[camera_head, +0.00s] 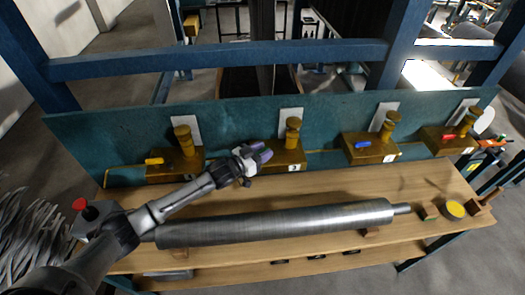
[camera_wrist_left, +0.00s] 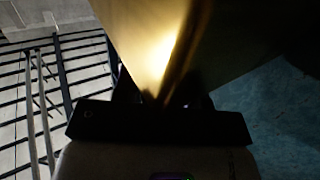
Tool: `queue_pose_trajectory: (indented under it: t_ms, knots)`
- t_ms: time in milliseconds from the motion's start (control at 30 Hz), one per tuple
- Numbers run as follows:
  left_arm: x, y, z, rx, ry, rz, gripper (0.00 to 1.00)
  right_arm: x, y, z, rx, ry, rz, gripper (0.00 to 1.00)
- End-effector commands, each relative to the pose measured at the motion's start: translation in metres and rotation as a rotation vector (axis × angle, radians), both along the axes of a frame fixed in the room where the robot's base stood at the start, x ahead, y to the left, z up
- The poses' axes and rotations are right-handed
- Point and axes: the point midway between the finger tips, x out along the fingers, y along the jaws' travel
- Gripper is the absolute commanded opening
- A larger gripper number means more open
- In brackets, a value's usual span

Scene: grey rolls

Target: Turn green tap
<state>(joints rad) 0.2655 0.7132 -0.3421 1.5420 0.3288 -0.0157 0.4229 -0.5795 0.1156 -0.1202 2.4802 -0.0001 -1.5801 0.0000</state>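Several brass tap units stand in a row along the teal back panel. I see a yellow handle (camera_head: 154,161), a blue handle (camera_head: 363,144) and a red handle (camera_head: 450,136). The second unit from the left (camera_head: 289,156) shows no handle; my left gripper (camera_head: 262,153) is in front of its left side and may hide it. No green handle is visible. In the left wrist view a brass surface (camera_wrist_left: 150,40) fills the space right ahead of the dark, blurred fingers (camera_wrist_left: 160,98). Whether they touch or grip anything cannot be told. My right gripper is out of view.
A long grey metal roll (camera_head: 275,224) lies across the wooden bench (camera_head: 330,187) in front of the taps. A yellow disc (camera_head: 454,209) and small wooden blocks are at the right end. A blue frame beam (camera_head: 220,58) runs behind the panel.

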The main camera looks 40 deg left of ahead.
Motion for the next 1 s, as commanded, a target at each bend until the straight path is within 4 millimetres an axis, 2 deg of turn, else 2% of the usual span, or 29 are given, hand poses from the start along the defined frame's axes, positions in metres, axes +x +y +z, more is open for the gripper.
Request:
queue_pose_trajectory:
  t_ms: [33, 400, 733, 1000]
  knots:
    - [0.0, 0.0, 0.0, 0.0, 0.0, 0.0, 0.34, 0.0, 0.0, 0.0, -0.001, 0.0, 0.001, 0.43]
    - [0.0, 0.0, 0.0, 0.0, 0.0, 0.0, 0.0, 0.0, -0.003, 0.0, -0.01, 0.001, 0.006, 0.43]
    - [0.0, 0.001, 0.0, 0.006, -0.001, -0.035, 0.0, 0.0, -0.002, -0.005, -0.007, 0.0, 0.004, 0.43]
    - [0.0, 0.002, -0.001, 0.01, -0.001, -0.175, 0.0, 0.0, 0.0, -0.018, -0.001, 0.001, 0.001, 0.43]
